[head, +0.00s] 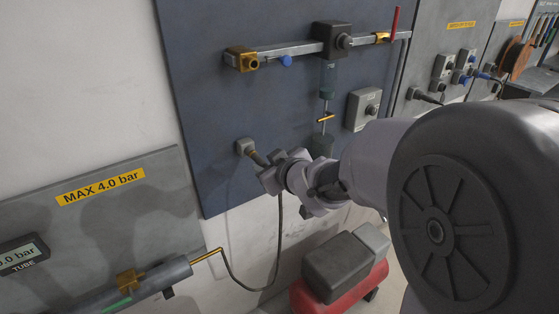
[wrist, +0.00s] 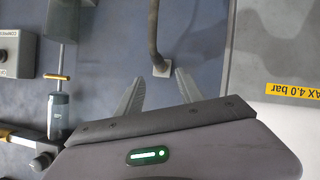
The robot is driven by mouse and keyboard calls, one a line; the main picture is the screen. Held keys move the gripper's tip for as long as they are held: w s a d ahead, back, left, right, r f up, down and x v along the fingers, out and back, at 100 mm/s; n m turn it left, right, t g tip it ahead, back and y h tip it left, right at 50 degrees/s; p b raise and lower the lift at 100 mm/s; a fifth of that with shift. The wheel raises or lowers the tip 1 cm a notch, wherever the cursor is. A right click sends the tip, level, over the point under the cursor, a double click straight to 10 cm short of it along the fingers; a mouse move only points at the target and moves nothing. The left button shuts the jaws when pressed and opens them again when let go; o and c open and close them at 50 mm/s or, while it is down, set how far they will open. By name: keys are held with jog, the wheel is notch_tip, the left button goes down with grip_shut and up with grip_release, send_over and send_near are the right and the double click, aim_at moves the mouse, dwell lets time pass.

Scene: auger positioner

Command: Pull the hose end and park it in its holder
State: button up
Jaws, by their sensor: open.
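A dark hose (head: 280,222) hangs down the blue panel, and its upper end (head: 257,158) sits at a small grey block (head: 241,147) on the panel. In the wrist view the hose (wrist: 153,33) bends down to the grey block (wrist: 162,69). My gripper (head: 268,172) is open just in front of this hose end; in the wrist view its fingertips (wrist: 160,77) stand on either side of the grey block. No hold on the hose shows. My gripper and arm hide part of the panel, and I cannot tell which part is the holder.
A rail (head: 300,50) with yellow clamps and a black block crosses the upper panel. A grey switch box (head: 364,108) is right of my gripper. A grey panel with a MAX 4.0 bar label (head: 100,187) stands left. A red compressor (head: 338,291) is on the floor below.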

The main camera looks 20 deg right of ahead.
jog(key=p+v, duration=0.3)
jog(key=v, duration=0.7)
jog(key=s+d+f+m+g+h+b, duration=0.1)
jog(key=s+d+m+g+h+b, duration=0.2)
jog(key=s+m, duration=0.55)
jog(key=s+a+f+m+g+y, duration=0.1)
jog(key=s+a+g, duration=0.1)
jog(key=s+a, duration=0.2)
jog(key=s+a+f+g+y, duration=0.1)
jog(key=s+a, duration=0.3)
jog(key=s, duration=0.5)
jog(key=shift+s+f+m+g+y, duration=0.25)
jog(key=shift+m+g+y, duration=0.1)
jog(key=shift+g+y, duration=0.15)
jog(key=shift+w, duration=0.1)
